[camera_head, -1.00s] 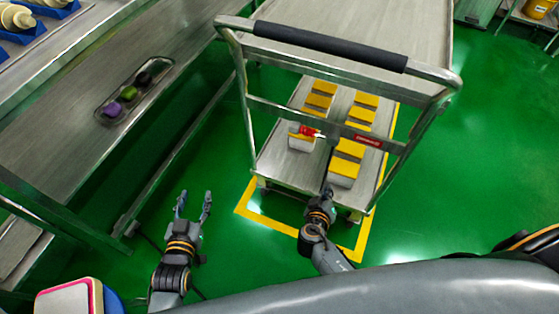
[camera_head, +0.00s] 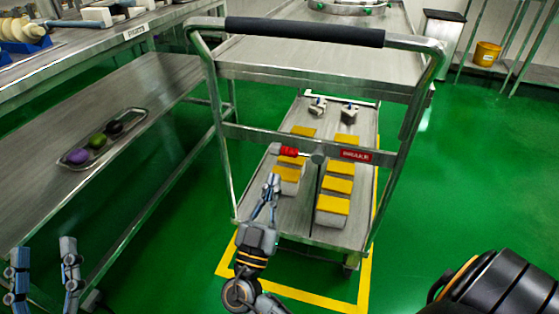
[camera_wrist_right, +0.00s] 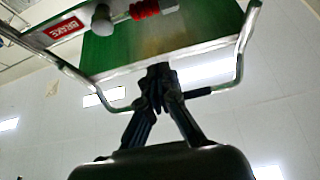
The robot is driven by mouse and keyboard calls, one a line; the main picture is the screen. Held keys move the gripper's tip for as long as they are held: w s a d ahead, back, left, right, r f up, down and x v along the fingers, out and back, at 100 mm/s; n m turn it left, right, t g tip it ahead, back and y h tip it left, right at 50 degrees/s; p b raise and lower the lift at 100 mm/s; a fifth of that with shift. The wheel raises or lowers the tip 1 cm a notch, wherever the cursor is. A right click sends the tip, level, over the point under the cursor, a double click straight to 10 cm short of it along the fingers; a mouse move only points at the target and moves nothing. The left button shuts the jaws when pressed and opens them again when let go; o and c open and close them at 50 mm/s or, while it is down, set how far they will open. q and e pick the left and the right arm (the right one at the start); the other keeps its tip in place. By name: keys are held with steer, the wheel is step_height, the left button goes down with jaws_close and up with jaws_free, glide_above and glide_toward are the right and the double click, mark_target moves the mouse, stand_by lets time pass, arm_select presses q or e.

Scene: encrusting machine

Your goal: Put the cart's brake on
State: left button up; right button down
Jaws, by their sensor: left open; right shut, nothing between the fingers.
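The cart (camera_head: 222,105) stands in front of me with its dark padded push handle (camera_head: 305,32) on top. A crossbar below the handle carries a red BRAKE label (camera_head: 357,155), also seen in the right wrist view (camera_wrist_right: 65,30). The brake lever's red grip (camera_head: 290,151) points left from a round grey pivot (camera_head: 317,158); it also shows in the right wrist view (camera_wrist_right: 146,9). My right gripper (camera_head: 272,184) is shut and empty, just below and left of the red grip, apart from it. My left gripper (camera_head: 43,250) is open and empty at lower left.
The lower shelf (camera_head: 310,192) holds several yellow-topped blocks (camera_head: 339,185). A steel table (camera_head: 70,125) at left holds a tray (camera_head: 137,114) with small coloured items. Yellow floor tape (camera_head: 364,285) borders the cart. Green floor at right is clear.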

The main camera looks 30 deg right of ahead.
step_height(320, 180, up, 5)
steer(key=p, duration=0.1)
glide_above(284, 153)
steer(key=s+a, duration=0.1)
steer(key=s, duration=0.1)
step_height(284, 153, down, 3)
steer(key=shift+w+f+b, duration=0.15)
steer(key=shift+f+b, duration=0.05)
steer(key=shift+b, duration=0.2)
arm_select(q)
steer(key=shift+w+f+g, duration=0.25)
steer(key=shift+f+g, duration=0.05)
steer(key=shift+f, duration=0.15)
arm_select(e)
steer(key=shift+f, duration=0.3)
